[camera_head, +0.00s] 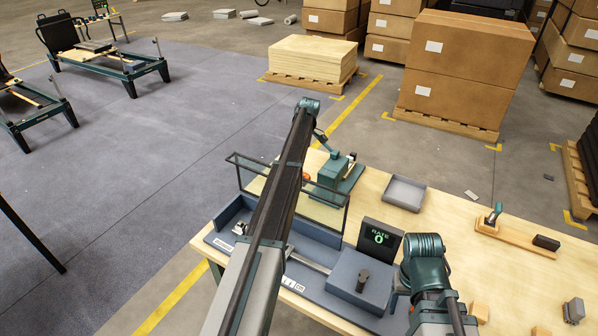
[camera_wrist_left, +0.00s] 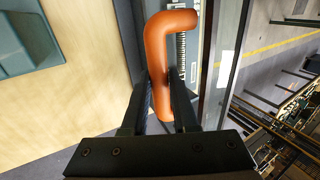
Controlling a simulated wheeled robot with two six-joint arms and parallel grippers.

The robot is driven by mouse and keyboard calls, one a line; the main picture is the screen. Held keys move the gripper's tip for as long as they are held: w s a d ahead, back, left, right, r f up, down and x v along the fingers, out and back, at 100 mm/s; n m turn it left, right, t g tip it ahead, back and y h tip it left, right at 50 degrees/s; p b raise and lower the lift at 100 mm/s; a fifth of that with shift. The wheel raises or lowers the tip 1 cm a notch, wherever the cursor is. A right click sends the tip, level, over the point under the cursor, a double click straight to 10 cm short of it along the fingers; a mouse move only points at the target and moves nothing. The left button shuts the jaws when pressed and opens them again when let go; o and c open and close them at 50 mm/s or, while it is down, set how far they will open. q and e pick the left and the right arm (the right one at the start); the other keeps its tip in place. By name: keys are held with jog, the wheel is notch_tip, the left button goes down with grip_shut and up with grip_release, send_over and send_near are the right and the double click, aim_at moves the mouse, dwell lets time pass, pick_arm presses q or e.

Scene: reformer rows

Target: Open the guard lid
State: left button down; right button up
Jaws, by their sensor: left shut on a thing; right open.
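The guard lid (camera_head: 328,195) is a clear panel in a dark frame above a long blue-grey housing (camera_head: 229,212). It stands up from the housing, but my left arm crosses it and hides its middle, so its exact angle is hard to judge. In the left wrist view, my left gripper (camera_wrist_left: 160,88) is shut on a bent orange handle (camera_wrist_left: 172,22), with one finger on each side. A small orange spot beside the lid frame shows in the head view. My right gripper is low at the right, by its teal wrist (camera_head: 424,253), open and apart from the lid; its fingertips are hard to make out.
A teal device (camera_head: 338,172) and a grey tray (camera_head: 404,193) are behind. Wooden blocks (camera_head: 479,312) lie at the front right.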

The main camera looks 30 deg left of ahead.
dwell(0.3)
pick_arm(q)
jog(key=c, duration=0.7)
grip_release()
jog(key=shift+r, duration=0.2)
pick_arm(e)
jog(key=shift+r, duration=0.2)
